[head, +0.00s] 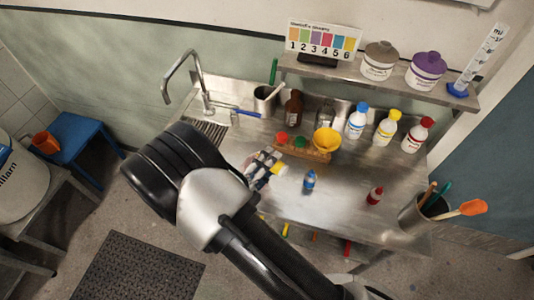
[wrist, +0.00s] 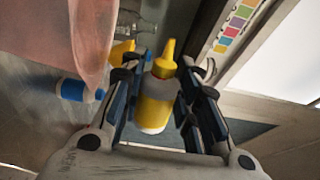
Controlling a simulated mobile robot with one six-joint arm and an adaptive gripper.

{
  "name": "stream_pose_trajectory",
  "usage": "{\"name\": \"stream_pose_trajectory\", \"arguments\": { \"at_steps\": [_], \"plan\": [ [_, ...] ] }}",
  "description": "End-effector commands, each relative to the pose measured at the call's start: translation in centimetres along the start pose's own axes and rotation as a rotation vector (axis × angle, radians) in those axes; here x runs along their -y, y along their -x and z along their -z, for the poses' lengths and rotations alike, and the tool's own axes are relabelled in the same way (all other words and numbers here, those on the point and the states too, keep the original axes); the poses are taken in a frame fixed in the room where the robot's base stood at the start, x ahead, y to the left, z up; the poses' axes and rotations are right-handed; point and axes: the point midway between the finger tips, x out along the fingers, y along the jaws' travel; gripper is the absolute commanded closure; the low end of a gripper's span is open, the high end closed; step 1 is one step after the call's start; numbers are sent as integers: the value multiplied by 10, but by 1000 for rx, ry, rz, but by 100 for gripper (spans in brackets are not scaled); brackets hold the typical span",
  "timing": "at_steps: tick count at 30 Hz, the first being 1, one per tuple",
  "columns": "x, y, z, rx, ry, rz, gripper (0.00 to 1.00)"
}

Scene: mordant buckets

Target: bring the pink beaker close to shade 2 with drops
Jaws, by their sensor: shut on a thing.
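My gripper (head: 264,165) is shut on a yellow-capped dropper bottle (wrist: 154,105); the bottle's yellow nozzle points away from the palm, between the fingers. The bottle's yellow end also shows in the head view (head: 278,169). In the wrist view a pale pink, see-through vessel (wrist: 92,40), probably the pink beaker, fills the upper left, close to the camera and beside the gripper. I cannot make it out in the head view, where my arm covers part of the bench. The shade chart (head: 322,42), numbered 1 to 6, stands on the shelf; shade 2 (head: 302,34) looks green.
A blue dropper bottle (head: 310,181) and a red one (head: 375,195) stand on the steel bench (head: 335,205). A yellow funnel (head: 326,139) and rack (head: 300,150) are behind. Capped bottles (head: 387,127) line the back right; a tool pot (head: 415,213) stands front right. The sink tap (head: 190,75) is left.

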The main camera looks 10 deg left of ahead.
Motion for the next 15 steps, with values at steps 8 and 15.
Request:
{"name": "stream_pose_trajectory", "arguments": {
  "at_steps": [8,15],
  "plan": [
    [9,0,-2,0,418,0,95],
    [10,0,-7,0,636,0,95]
  ]
}}
